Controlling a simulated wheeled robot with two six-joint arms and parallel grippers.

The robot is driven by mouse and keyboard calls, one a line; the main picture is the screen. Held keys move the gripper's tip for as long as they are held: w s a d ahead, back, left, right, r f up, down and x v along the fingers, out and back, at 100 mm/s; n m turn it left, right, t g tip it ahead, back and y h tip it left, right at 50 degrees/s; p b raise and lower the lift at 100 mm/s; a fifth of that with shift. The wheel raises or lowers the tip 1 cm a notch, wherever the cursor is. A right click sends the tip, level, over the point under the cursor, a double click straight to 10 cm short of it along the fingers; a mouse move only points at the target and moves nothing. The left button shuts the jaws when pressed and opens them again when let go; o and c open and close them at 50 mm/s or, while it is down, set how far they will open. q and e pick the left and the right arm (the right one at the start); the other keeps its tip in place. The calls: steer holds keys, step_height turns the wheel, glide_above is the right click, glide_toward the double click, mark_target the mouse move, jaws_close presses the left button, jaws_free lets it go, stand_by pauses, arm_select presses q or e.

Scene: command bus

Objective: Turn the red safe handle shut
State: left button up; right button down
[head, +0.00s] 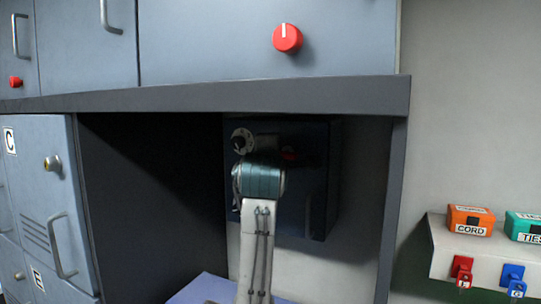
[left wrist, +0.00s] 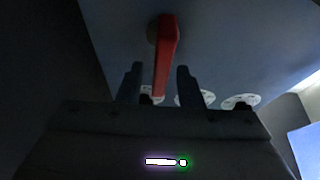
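The dark blue safe (head: 322,190) sits in the shadowed bay under the grey shelf. My left arm reaches up in front of it and hides much of its door. A small red bit of the handle (head: 289,155) shows beside my arm. In the left wrist view the red handle (left wrist: 166,50) is a straight bar running down from a round hub near the top. My left gripper (left wrist: 159,75) is open, with one finger on each side of the bar's lower part and dark gaps between. I cannot tell whether a finger touches it. My right gripper is not in view.
Pale round dials (left wrist: 193,98) show on the safe door behind the fingers. The shelf edge (head: 250,95) runs above my arm, and a post (head: 393,200) stands right of the safe. Grey lockers (head: 40,200) are at left. A ledge with labelled boxes (head: 470,221) is at right.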

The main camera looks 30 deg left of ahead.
arm_select(q)
steer(key=b+v, duration=0.3)
steer(key=v, duration=0.8)
steer(key=shift+b, duration=0.4)
steer(key=shift+w, duration=0.1)
